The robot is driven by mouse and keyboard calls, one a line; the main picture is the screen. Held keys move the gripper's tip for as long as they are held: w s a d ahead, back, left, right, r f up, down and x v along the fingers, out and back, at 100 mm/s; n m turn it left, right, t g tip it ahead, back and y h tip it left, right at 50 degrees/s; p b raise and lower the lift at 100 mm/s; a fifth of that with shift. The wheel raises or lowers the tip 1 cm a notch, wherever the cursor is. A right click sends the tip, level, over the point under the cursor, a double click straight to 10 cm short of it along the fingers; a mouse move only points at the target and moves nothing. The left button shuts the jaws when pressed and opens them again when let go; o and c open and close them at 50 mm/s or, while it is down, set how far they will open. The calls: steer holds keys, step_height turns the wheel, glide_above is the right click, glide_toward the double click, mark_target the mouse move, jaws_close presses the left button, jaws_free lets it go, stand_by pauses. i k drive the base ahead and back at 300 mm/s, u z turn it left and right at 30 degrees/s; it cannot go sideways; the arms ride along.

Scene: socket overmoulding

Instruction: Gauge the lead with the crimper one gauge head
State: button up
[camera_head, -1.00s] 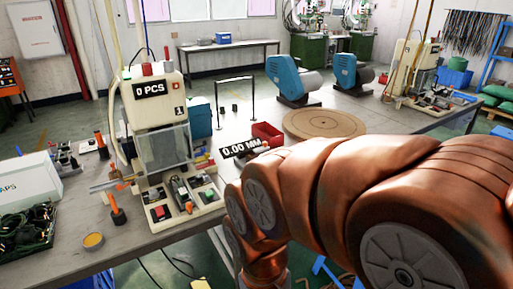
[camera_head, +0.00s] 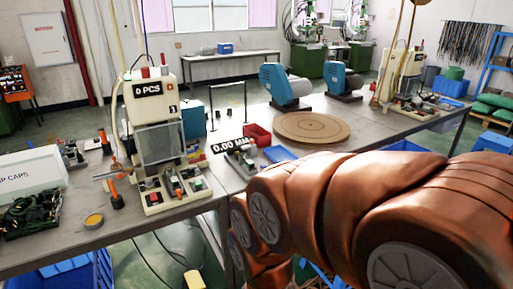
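A cream bench machine (camera_head: 152,105) with a "0 PCS" display stands on the grey bench at left; it looks like a crimper, though no number on it is legible. A black "0.00 MM" readout (camera_head: 231,145) stands to its right, above a small grey device (camera_head: 243,161) that appears to be the gauge head. My copper-coloured arm fills the lower right, close to the bench's front edge. My gripper is not in view. I cannot make out the lead to be gauged.
A red bin (camera_head: 257,135), a blue tray (camera_head: 279,154) and a round brown disc (camera_head: 312,128) lie right of the readout. A white caps box (camera_head: 28,170), a green wire bundle (camera_head: 30,214) and a yellow tin (camera_head: 94,221) are at left. A second cream machine (camera_head: 402,75) stands behind.

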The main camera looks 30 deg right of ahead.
mark_target(252, 149)
steer(key=u, duration=0.2)
steer(key=i, duration=1.3)
steer(key=z, duration=0.7)
